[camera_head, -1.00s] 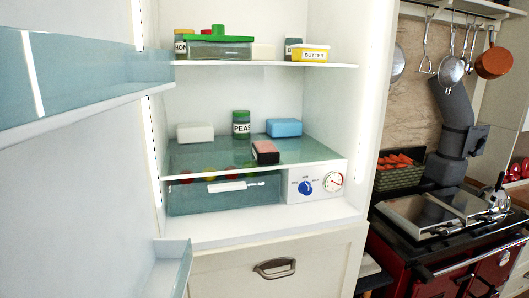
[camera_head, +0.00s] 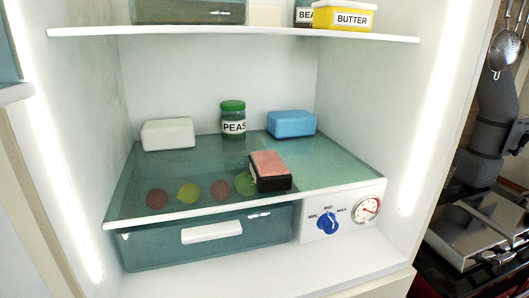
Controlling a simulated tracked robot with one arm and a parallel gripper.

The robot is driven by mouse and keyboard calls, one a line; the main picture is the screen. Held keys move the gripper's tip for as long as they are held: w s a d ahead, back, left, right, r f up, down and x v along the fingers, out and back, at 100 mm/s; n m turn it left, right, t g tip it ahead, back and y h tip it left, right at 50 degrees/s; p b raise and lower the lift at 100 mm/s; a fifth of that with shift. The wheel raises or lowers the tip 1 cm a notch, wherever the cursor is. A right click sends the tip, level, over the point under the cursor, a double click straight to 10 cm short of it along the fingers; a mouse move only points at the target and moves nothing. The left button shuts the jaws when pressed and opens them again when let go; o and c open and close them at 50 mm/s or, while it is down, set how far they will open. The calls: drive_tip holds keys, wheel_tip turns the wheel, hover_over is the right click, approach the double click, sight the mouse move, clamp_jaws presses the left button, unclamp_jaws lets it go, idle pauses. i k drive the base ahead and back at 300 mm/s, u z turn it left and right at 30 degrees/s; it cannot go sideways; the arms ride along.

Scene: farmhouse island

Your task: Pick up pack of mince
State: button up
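The pack of mince (camera_head: 268,170) looks like a small black tray with a pink top. It lies on the green glass shelf (camera_head: 160,204) inside the open fridge, near the shelf's front edge and right of its middle. Nothing covers it. My gripper does not show in the view, so its state and its distance from the pack cannot be seen.
On the same shelf stand a white box (camera_head: 168,134), a green-lidded jar of peas (camera_head: 233,120) and a blue box (camera_head: 291,123). Below are a drawer (camera_head: 160,245) and a dial panel (camera_head: 340,215). An upper shelf (camera_head: 250,33) holds a butter tub (camera_head: 343,16). Lit fridge walls stand either side.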

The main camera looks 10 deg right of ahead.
sight(270, 173)
drive_tip(key=u, duration=0.05)
drive_tip(key=i, duration=0.85)
drive_tip(key=z, duration=0.8)
